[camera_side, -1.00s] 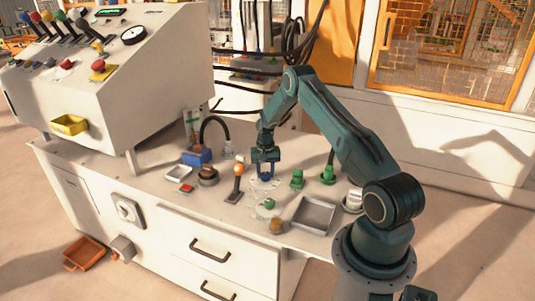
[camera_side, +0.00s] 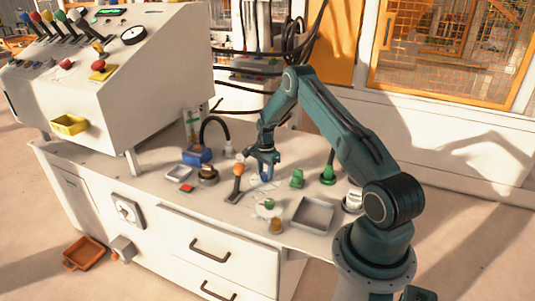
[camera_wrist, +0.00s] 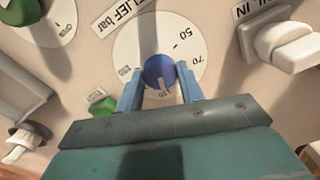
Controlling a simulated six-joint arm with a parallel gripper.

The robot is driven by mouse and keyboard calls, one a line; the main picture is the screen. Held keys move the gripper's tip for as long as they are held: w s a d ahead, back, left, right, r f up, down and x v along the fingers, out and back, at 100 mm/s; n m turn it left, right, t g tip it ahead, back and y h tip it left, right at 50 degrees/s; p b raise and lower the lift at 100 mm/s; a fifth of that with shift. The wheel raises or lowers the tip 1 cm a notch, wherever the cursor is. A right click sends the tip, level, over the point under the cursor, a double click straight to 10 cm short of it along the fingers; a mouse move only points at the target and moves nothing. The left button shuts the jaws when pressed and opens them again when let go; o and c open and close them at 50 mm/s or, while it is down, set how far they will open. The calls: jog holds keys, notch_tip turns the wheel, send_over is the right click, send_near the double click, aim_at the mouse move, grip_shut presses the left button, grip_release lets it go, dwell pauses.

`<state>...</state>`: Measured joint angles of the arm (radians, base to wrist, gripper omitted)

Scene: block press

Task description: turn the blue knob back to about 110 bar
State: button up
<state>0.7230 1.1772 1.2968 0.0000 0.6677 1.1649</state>
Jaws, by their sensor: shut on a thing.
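The blue knob (camera_wrist: 159,72) sits at the middle of a round white dial (camera_wrist: 140,42) marked "RELIEF bar". A pale pointer line on the knob faces down in the wrist view, towards my gripper's body. My gripper (camera_wrist: 159,88) is shut on the knob, one blue-grey finger on each side. In the side view my gripper (camera_side: 265,175) points down over the bench, and its fingers largely hide the knob.
A white handle (camera_wrist: 284,45) stands right of the dial and a green knob (camera_wrist: 20,11) at the upper left. On the bench are an orange-topped lever (camera_side: 238,172), green valves (camera_side: 328,174) and a grey tray (camera_side: 313,214). A sloped control console (camera_side: 105,90) rises at the left.

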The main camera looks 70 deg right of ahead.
aim_at(265, 174)
jog(key=shift+m, duration=0.5)
jog(key=o, duration=1)
jog(key=shift+r, duration=0.15)
notch_tip(265, 174, up, 14)
jog(key=shift+f, duration=0.2)
jog(key=shift+r, duration=0.1)
